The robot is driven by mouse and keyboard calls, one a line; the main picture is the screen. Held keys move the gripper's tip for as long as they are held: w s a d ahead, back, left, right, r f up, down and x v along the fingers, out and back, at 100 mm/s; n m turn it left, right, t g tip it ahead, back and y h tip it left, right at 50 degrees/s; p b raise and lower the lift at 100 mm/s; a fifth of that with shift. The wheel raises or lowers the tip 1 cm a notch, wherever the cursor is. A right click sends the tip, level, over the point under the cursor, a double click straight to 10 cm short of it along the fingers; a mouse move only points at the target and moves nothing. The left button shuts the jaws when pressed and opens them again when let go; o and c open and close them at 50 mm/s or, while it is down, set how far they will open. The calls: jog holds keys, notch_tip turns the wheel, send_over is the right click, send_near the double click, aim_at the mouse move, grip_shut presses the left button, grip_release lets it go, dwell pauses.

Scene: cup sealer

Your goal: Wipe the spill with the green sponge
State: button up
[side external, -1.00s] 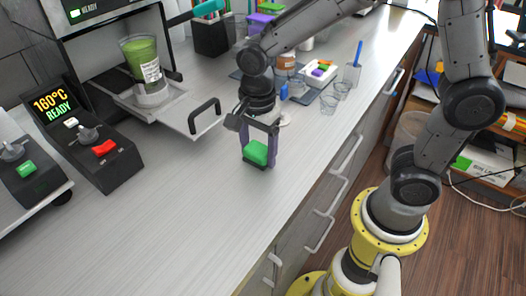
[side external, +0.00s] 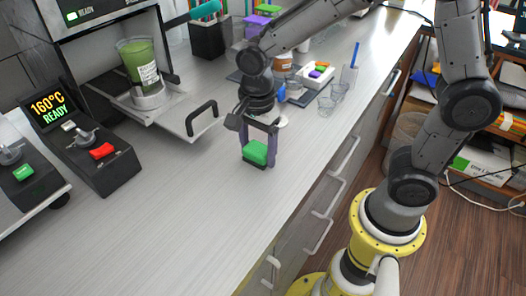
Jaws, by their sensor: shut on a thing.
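The green sponge (side external: 255,153) is a small block with a dark underside, in the middle of the counter in the side external view. My gripper (side external: 258,148) points down with its two purple-grey fingers on either side of the sponge and is shut on it. The sponge is at or just above the counter; I cannot tell whether it touches. I cannot make out a spill on the visible counter; the patch under the sponge and gripper is hidden.
The sealer's pulled-out tray (side external: 176,118) with a black handle holds a green-filled cup (side external: 142,72). A control box (side external: 85,145) stands left. Clear cups (side external: 333,98) and a white tray (side external: 315,74) stand behind. The counter's front left (side external: 160,230) is clear.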

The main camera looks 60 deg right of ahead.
jog(key=shift+w, duration=0.85)
jog(key=shift+s+r, duration=0.1)
jog(key=shift+r, duration=4)
